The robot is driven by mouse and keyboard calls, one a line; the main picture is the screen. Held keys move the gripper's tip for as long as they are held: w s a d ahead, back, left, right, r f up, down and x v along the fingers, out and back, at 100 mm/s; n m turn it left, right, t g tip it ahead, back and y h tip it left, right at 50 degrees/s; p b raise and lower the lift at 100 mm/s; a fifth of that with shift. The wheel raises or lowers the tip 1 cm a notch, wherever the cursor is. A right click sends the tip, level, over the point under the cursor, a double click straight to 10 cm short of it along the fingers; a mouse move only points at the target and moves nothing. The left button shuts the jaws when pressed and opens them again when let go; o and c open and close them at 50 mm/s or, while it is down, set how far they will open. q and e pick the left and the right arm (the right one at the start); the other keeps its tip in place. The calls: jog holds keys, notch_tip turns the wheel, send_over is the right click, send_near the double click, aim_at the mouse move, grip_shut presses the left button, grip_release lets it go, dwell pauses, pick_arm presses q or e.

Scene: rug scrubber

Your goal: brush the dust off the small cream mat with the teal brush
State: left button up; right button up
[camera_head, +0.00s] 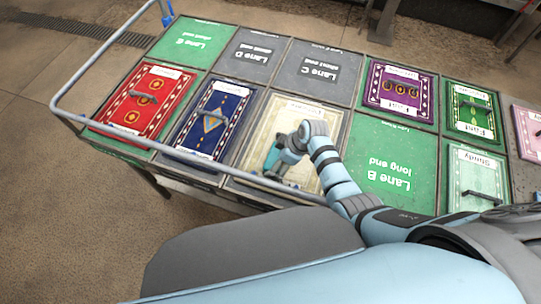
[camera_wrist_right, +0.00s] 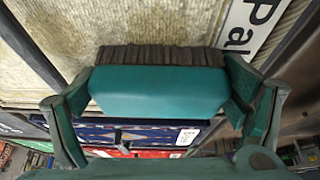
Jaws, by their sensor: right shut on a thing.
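The small cream mat (camera_head: 258,125) lies in its tray compartment, with a patterned border and a white label. My right gripper (camera_head: 274,166) is over the mat's near part, shut on the teal brush (camera_wrist_right: 158,90). In the right wrist view, the gripper's fingers clasp both ends of the brush's teal block. Its dark bristles (camera_wrist_right: 160,57) face the cream mat, which also shows there (camera_wrist_right: 150,22); whether they touch it I cannot tell. A grey speckled patch that looks like dust (camera_wrist_right: 66,32) lies on the mat. My left gripper is not in view.
The red mat (camera_head: 140,98) and blue mat (camera_head: 213,118) lie left of the cream mat, each with a dark handle-like piece. Green Lane B (camera_head: 393,150) is bare to the right. Purple mat (camera_head: 398,92) lies beyond it. A metal rail (camera_head: 100,50) edges the table.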

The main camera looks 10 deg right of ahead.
aim_at(269, 155)
jog(key=a, duration=0.1)
jog(key=w+a+b, duration=0.1)
jog(key=shift+w+a, duration=0.3)
jog(key=shift+a, duration=0.1)
jog(key=shift+w+a+f+b, duration=0.15)
jog(key=shift+w+a+b, duration=0.3)
jog(key=shift+a, duration=0.15)
jog(key=shift+w+a+f+b, duration=0.15)
jog(key=shift+w+a+b, duration=0.25)
jog(key=shift+a, duration=0.2)
jog(key=shift+a+r, duration=0.1)
jog(key=shift+a, duration=0.05)
jog(key=s+d+p, duration=0.1)
jog(key=d+p, duration=0.1)
jog(key=p, duration=0.1)
jog(key=shift+s+d+r, duration=0.15)
jog(key=shift+s+r, duration=0.2)
jog(key=shift+s, duration=0.05)
jog(key=d, duration=0.1)
jog(key=s+d, duration=0.1)
jog(key=d, duration=0.1)
jog(key=shift+s+d+f, duration=0.1)
jog(key=shift+s+d, duration=0.05)
jog(key=shift+s, duration=0.05)
